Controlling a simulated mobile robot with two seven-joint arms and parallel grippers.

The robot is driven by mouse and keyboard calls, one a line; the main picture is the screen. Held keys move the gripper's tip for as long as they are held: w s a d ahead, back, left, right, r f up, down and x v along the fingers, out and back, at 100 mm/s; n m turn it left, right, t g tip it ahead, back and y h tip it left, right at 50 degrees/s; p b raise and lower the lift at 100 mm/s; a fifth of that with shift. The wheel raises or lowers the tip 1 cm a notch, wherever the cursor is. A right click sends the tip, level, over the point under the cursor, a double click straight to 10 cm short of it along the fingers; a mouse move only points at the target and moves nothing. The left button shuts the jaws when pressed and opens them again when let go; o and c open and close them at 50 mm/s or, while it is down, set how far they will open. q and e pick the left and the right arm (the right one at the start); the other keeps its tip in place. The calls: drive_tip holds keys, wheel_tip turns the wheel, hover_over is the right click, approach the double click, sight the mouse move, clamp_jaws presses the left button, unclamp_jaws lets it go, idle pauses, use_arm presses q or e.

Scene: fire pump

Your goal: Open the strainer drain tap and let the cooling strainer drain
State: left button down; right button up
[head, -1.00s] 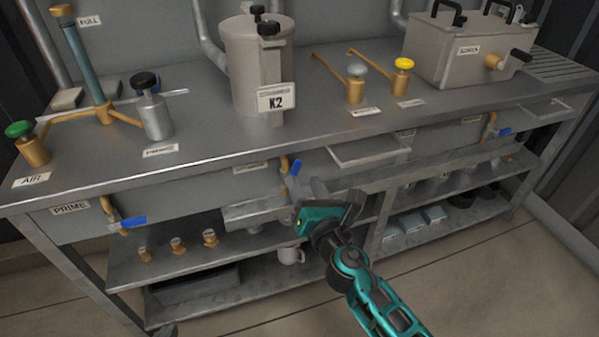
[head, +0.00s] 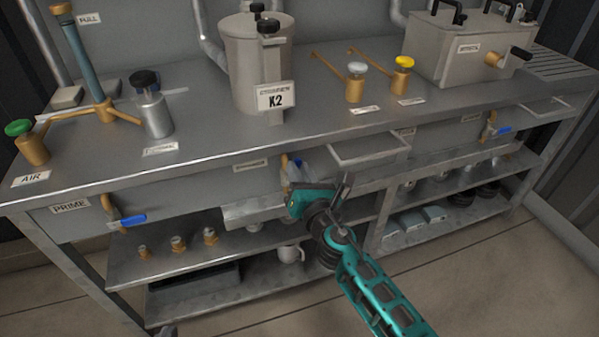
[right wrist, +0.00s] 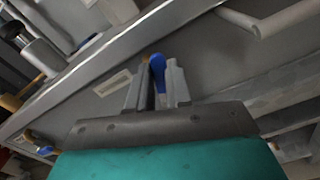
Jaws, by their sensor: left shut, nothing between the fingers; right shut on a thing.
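The cooling strainer (head: 243,62) is a grey canister with a black-knobbed clamp and a K2 tag, standing on the bench. Below it, at the bench's front panel, is the drain tap with a brass body (head: 284,165) and a blue lever (right wrist: 157,72). My right gripper (head: 298,172) is at this tap, its fingers shut on the blue lever; the right wrist view shows the lever between the two grey fingers. The gripper hides most of the tap in the head view. I cannot tell the lever's exact angle or see any water. My left gripper is not in view.
A grey trough (head: 250,212) sits below the tap, partly behind my gripper. A mug (head: 290,253) stands on the bottom shelf. Another blue-levered tap (head: 130,220) is by the PRIME label. A pull-out tray (head: 368,149) juts out right of my gripper.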

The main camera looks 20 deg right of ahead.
clamp_jaws()
drive_tip(key=a+n+p, duration=0.1)
drive_tip(key=n, duration=0.1)
drive_tip(key=n+p, duration=0.1)
drive_tip(key=n, duration=0.1)
drive_tip(key=shift+a+r, duration=0.15)
drive_tip(key=shift+a, duration=0.25)
drive_tip(key=o, duration=0.6)
unclamp_jaws()
drive_tip(key=shift+s, duration=0.1)
